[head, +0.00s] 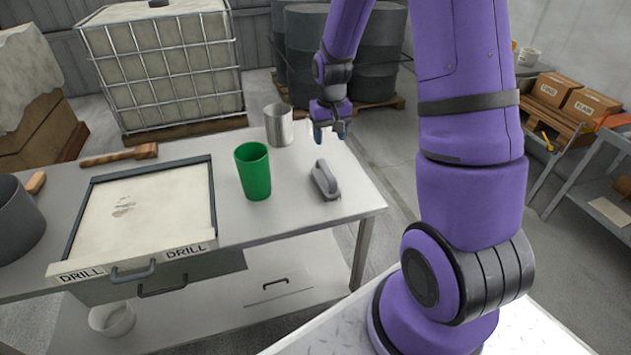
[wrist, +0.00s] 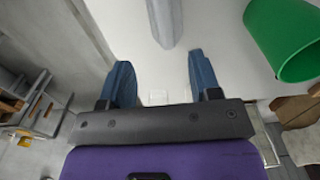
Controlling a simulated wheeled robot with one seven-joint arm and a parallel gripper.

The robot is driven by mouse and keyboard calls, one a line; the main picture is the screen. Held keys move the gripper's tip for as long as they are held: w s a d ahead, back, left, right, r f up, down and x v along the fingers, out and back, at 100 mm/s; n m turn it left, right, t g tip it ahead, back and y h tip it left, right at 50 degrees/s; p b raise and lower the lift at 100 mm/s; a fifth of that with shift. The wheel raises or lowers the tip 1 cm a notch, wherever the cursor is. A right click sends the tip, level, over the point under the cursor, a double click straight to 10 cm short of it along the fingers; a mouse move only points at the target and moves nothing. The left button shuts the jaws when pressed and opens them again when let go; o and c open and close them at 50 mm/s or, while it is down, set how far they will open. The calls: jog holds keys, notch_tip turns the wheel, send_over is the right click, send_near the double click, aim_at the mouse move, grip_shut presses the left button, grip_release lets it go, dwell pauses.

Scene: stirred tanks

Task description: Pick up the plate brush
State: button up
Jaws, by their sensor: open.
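A grey block-shaped tool with a raised handle (head: 325,180), which looks like the plate brush, lies on the table near its right edge. No bristles can be made out. Part of it shows at the top of the wrist view (wrist: 165,20), cut off by the frame edge. My gripper (head: 331,132) is above the far right part of the table, beyond the grey tool. Its two blue fingers (wrist: 161,80) are apart with nothing between them. The grey tool is ahead of the fingertips and apart from them.
A green cup (head: 253,171) stands left of the grey tool, with a metal cup (head: 279,125) behind it. A wooden-handled tool (head: 118,155) lies farther left, behind a shallow tray marked DRILL (head: 211,195). A dark pot (head: 18,222) stands far left. Bare tabletop surrounds the grey tool.

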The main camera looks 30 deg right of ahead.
aim_at(327, 167)
jog(key=shift+w+a+f, duration=0.1)
jog(key=shift+w+f, duration=0.05)
jog(key=shift+f, duration=0.7)
jog(key=shift+a+f, duration=0.1)
jog(key=shift+f, duration=5.1)
jog(key=shift+c, duration=0.2)
grip_shut()
